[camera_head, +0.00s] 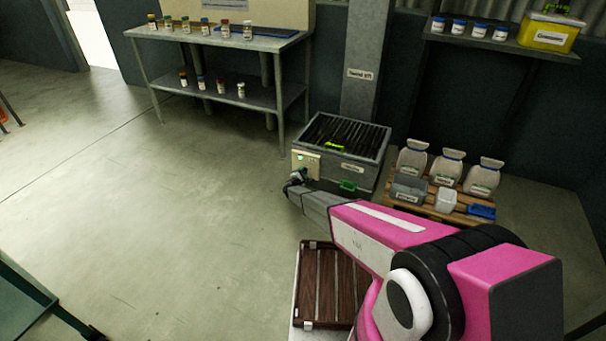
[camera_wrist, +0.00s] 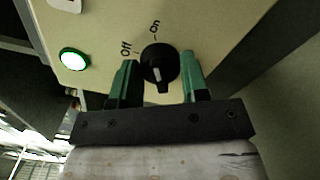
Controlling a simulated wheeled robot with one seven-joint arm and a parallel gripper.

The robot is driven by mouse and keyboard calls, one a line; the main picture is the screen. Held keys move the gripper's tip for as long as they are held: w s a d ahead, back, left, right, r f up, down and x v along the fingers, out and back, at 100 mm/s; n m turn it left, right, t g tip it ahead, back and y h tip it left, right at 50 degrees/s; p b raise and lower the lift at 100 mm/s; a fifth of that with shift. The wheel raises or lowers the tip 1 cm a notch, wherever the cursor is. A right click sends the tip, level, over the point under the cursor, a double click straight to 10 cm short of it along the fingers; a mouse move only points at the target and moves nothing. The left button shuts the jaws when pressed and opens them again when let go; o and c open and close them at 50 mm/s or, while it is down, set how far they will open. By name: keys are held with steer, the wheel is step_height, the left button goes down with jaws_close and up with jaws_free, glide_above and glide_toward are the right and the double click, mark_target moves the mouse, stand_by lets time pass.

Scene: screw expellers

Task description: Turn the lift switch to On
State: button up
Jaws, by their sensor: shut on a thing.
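The lift switch (camera_wrist: 159,64) is a round black knob with a raised grip and a small white mark. It sits on a cream panel (camera_wrist: 215,25), with "Off" printed at its upper left and "On" above it. I cannot tell for certain which label the knob points to. My gripper (camera_wrist: 160,80) has its two green fingers on either side of the knob and is shut on it. In the head view the panel (camera_head: 313,158) is on the front left of a grey slatted machine, and my gripper (camera_head: 295,180) is at its lower edge, hiding the switch.
A lit green lamp (camera_wrist: 74,60) is left of the switch. The grey machine (camera_head: 360,169) stands beside a pallet (camera_head: 428,208) with bags and bins. A metal table (camera_head: 215,37) with bottles is behind. A brown slatted crate (camera_head: 318,285) lies near my arm.

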stand_by(0.4)
steer(key=o, duration=0.9)
steer(key=shift+s, duration=0.1)
steer(key=v, duration=1)
steer(key=shift+s+a, duration=0.15)
steer(key=shift+s, duration=0.15)
